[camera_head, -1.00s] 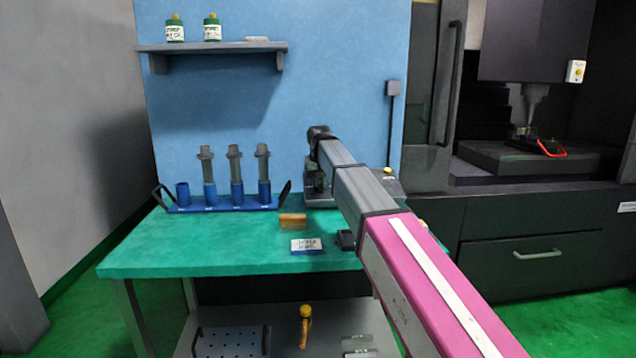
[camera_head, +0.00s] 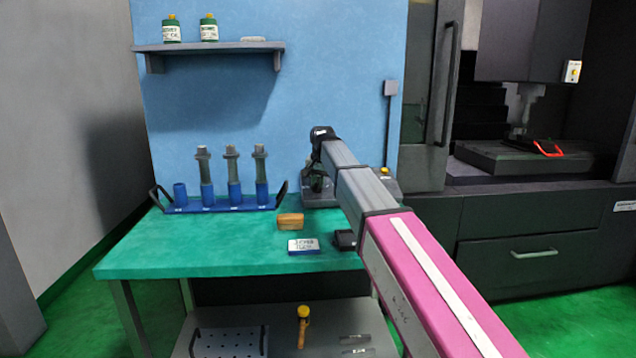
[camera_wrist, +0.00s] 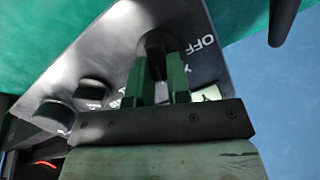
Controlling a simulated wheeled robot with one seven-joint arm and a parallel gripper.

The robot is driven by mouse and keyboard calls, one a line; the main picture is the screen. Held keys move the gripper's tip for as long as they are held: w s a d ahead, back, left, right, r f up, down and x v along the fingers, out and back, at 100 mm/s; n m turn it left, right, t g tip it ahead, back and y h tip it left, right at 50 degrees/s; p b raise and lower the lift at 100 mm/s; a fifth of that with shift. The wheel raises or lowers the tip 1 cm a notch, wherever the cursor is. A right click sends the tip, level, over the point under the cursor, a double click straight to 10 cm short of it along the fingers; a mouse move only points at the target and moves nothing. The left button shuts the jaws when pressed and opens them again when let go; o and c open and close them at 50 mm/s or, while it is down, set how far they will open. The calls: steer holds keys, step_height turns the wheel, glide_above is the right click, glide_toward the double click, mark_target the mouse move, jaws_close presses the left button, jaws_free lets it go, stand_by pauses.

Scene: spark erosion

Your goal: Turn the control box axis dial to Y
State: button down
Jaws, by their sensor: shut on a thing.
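The control box (camera_head: 390,187) is a low grey box at the back right of the green bench, partly hidden behind my arm. My gripper (camera_wrist: 157,65) is shut on the dark axis dial (camera_wrist: 153,40), one finger on each side. The fingers hide most of the dial, and I cannot tell which mark it points to. In the head view my gripper and the dial are hidden by my wrist.
On the bench (camera_head: 150,245) are a blue rack (camera_head: 220,204) with grey holders, a wooden block (camera_head: 290,222) and a label card (camera_head: 303,246). A blue wall stands behind.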

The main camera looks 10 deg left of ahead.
mark_target(321, 195)
steer(key=c, duration=1.1)
jaws_free()
steer(key=v, duration=1)
steer(key=shift+s+r, duration=0.15)
steer(key=shift+r, duration=0.2)
